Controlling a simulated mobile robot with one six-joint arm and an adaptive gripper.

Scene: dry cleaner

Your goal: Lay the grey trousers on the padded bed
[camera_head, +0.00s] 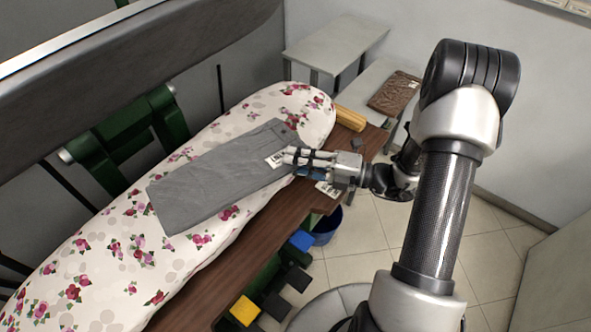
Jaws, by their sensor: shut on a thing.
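The grey trousers (215,182) lie folded flat across the padded bed (105,255), which has a white cover with red and pink flowers. A white tag (274,160) shows on the trousers near their right edge. My gripper (292,158) comes in from the right and is shut on the right edge of the trousers, over the bed's right rim. The fingers hide part of that edge. Whether the trousers' held edge is lifted off the cover cannot be told.
A brown wooden ledge (245,255) runs along the bed's right side, with a yellow roll (349,118) at its far end. Brown folded cloth (394,92) lies on a pale table behind. Blue, black and yellow pedals (245,310) and a blue bin (326,226) stand below.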

